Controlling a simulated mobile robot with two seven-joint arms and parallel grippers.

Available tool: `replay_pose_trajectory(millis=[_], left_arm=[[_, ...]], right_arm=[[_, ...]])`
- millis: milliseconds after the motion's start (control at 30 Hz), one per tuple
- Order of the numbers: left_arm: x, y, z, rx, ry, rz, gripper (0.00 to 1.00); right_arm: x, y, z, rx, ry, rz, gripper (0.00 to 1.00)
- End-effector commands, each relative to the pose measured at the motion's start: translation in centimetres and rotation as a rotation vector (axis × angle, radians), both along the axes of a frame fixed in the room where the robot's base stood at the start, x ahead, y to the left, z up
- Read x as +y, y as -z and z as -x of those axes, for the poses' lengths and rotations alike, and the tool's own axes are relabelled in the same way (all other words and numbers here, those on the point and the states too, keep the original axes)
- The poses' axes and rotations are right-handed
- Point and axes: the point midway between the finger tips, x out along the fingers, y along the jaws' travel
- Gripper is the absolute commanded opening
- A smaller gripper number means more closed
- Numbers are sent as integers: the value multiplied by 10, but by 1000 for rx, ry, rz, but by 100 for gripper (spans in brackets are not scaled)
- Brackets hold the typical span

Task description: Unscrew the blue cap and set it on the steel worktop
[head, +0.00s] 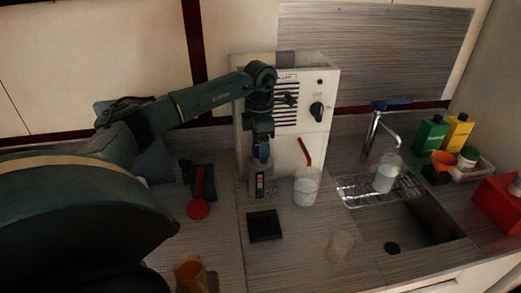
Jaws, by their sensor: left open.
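Below the cap is a small upright bottle (259,188) with a dark and pale label, standing close to the machine's front. The gripper hides part of the cap and the bottle's top. The steel worktop (290,248) is brushed grey and lies around and in front of the bottle. My right gripper is not in view.
The white machine (315,150) stands behind. Right of the bottle is a clear cup (306,189); in front lies a black square pad (264,226). A sink (425,235) and tap (371,132) are at right, an orange cup (190,274) at front left. The front middle worktop is mostly free.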

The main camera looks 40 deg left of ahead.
Motion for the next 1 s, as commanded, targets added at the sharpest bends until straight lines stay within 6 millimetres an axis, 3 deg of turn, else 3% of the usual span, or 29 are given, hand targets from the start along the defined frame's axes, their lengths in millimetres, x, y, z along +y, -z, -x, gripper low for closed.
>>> replay_pose_trajectory(millis=[1000], left_arm=[[0, -2, -2, -4, 1524, 2, 61]], right_arm=[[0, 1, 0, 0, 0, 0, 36]])
